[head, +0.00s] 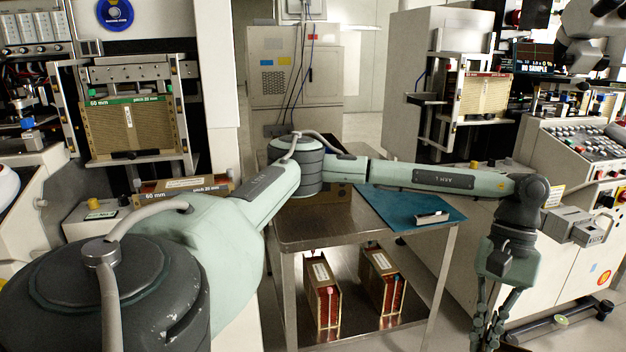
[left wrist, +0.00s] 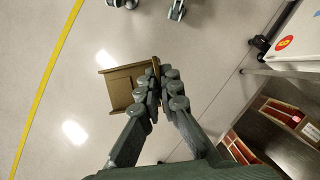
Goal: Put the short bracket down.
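The short bracket (left wrist: 122,88), a brown-tan flanged piece, shows in the left wrist view. One edge lies between the fingertips of my left gripper (left wrist: 162,88), which are closed on it, and its plate sticks out to the left. The floor shows beyond it. In the head view my left gripper (head: 492,330) hangs down at the bottom right, right of the metal table, with its tips near the frame's edge. My right gripper is in neither view.
The metal table (head: 318,235) carries a blue mat (head: 385,203) with a small pale piece (head: 432,217) on it. Two red-filled magazines (head: 322,290) (head: 383,278) stand on its lower shelf. A control console (head: 570,160) stands at the right. My left arm crosses above the table.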

